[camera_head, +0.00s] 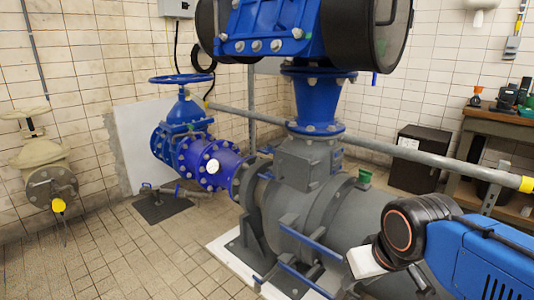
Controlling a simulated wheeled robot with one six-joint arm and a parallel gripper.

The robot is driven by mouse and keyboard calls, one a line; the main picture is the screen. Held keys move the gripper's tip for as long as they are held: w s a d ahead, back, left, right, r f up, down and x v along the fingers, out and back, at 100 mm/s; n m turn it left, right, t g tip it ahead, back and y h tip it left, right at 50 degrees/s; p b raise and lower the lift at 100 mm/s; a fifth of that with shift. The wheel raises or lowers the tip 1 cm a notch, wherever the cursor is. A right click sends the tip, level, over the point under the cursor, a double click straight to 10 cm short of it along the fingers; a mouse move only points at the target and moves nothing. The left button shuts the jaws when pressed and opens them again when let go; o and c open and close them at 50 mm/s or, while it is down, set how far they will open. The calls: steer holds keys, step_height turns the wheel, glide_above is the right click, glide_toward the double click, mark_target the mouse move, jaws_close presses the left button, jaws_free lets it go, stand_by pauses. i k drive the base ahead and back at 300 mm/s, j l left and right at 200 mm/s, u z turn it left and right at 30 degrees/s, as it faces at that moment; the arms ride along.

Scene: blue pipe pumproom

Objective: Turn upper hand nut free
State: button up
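No hand nut can be told apart with certainty. Round-headed bolts line the lower flange of the big blue housing (268,30) at the top, and its upper part is cut off by the frame. A large black drum-shaped end (362,38) with a small handle at its right edge sits on that housing. At the lower right is a blue and black assembly with an orange ring and a pale block, probably part of my arm. I cannot make out gripper fingers on it, and it is well apart from the blue housing.
The grey pump body (305,205) fills the middle and lower right. A blue valve with handwheel (180,79) stands left of it. A grey pipe (385,152) crosses behind. A workbench (500,128) is at the right. The tiled floor (115,262) is open at lower left.

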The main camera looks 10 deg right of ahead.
mark_target(268, 150)
steer(key=i+u, duration=0.25)
steer(key=i, duration=0.15)
steer(key=i+u, duration=0.3)
steer(key=i, duration=0.15)
